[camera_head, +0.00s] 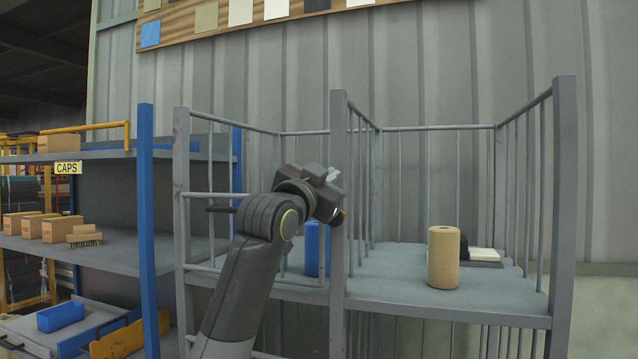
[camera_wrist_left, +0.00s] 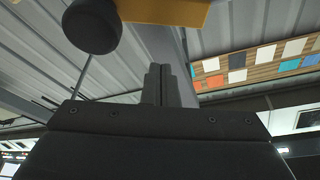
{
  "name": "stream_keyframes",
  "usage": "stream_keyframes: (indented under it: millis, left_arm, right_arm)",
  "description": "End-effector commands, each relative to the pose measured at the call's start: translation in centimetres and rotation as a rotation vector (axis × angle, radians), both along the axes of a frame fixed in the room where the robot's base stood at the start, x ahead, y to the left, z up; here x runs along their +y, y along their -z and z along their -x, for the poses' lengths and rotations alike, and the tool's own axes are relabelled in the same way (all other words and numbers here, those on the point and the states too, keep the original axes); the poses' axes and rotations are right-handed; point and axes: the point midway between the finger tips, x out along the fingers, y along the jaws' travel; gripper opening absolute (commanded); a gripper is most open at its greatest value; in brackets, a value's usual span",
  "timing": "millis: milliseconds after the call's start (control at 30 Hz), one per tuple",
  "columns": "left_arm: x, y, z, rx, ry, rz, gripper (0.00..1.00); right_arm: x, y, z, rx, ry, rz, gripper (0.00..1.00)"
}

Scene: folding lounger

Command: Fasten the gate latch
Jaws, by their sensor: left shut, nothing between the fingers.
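The grey barred cage (camera_head: 565,200) stands ahead in the head view; its near left section, with rails between two posts, looks like the gate (camera_head: 210,195). My left gripper (camera_head: 335,205) is at the cage's middle post (camera_head: 338,120), and its fingertips are hard to make out there. In the left wrist view its fingers (camera_wrist_left: 160,85) are shut with nothing between them. Beyond them are a dark round knob (camera_wrist_left: 92,25) and a yellow-orange piece (camera_wrist_left: 165,10), possibly latch parts. Whether the fingers touch either is unclear. My right gripper is out of view.
A tan cylinder (camera_head: 443,258) and a blue cylinder (camera_head: 316,250) stand on the cage's shelf. A blue-posted rack (camera_head: 146,220) with small boxes is at the left. A corrugated wall (camera_head: 430,60) closes off the back.

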Motion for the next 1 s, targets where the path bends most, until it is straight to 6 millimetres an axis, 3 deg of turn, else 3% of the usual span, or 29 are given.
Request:
stream_keyframes:
  millis: [333, 1000]
  left_arm:
    - [1.7, 3.2, -0.4, 0.002, 0.000, 0.001, 0.00]
    - [1.9, 3.8, -0.4, 0.013, 0.001, 0.038, 0.00]
  right_arm:
    - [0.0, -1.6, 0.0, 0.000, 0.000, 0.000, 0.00]
    - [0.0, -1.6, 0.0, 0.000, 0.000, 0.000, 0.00]
